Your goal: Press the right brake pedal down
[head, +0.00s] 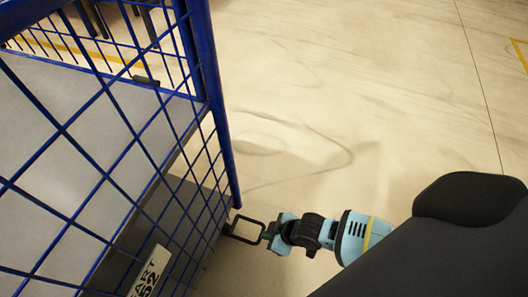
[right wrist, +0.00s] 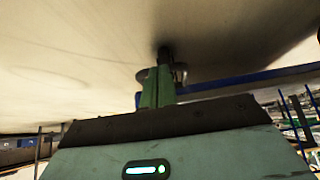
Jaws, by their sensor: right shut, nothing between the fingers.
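The right brake pedal seems to be the dark rectangular loop (head: 247,221) low at the near corner of the blue wire cart (head: 222,130) in the head view. My right gripper (head: 268,233) is shut and empty, just right of this loop. I cannot tell whether they touch. In the right wrist view the shut green fingers (right wrist: 157,88) point at a small dark part (right wrist: 164,56), with a greyish rounded piece beside them. The pedal's height is hard to judge. My left gripper is not in view.
The cart's mesh wall and grey decks fill the left of the head view. A white label (head: 150,271) with dark lettering sits low on it. The pale floor (head: 370,100) to the right is clear. Dark legs (head: 95,18) stand beyond the cart at top left.

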